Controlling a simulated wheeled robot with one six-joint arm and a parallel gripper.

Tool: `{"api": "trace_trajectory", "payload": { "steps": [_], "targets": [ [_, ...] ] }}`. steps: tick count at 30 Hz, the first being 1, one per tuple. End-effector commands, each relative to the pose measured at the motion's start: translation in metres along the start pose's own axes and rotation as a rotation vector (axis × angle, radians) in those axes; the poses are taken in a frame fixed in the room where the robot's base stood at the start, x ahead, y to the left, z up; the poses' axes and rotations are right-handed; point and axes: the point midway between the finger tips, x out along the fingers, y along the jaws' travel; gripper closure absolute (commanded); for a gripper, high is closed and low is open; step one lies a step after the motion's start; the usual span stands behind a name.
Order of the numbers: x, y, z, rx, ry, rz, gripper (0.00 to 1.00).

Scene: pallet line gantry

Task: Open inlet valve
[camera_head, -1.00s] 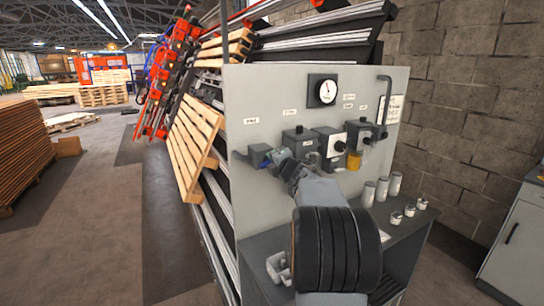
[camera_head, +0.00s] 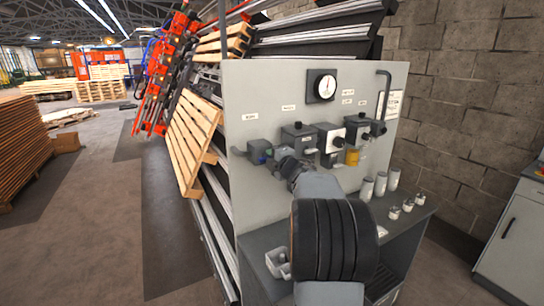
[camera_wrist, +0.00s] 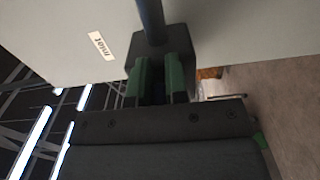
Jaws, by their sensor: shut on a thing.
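The inlet valve (camera_head: 259,150) is the small dark box at the left of the grey panel, with a pipe rising from it in the wrist view (camera_wrist: 160,43). My gripper (camera_wrist: 158,85) is at the valve's front, its two green fingers on either side of a dark, bluish handle. The handle is mostly hidden between the fingers. In the head view my gripper (camera_head: 270,156) reaches the valve from the right and covers part of it. A small label (camera_wrist: 101,46) is on the panel beside the valve. The handle's exact angle cannot be told.
A round gauge (camera_head: 321,86) is on the panel (camera_head: 250,90). White canisters (camera_head: 366,189) stand on the bench. A wooden pallet (camera_head: 190,145) leans at left.

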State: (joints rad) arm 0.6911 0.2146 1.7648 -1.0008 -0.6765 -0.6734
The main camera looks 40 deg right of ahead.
Motion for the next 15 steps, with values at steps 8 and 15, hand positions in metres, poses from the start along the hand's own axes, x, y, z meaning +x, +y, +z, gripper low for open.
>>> {"api": "trace_trajectory", "payload": {
  "steps": [8, 15],
  "targets": [
    [0.0001, -0.0006, -0.0001, 0.003, 0.0, -0.001, 0.73],
    [0.0, -0.0003, 0.0, 0.001, 0.0, 0.0, 0.6]
  ]
}}
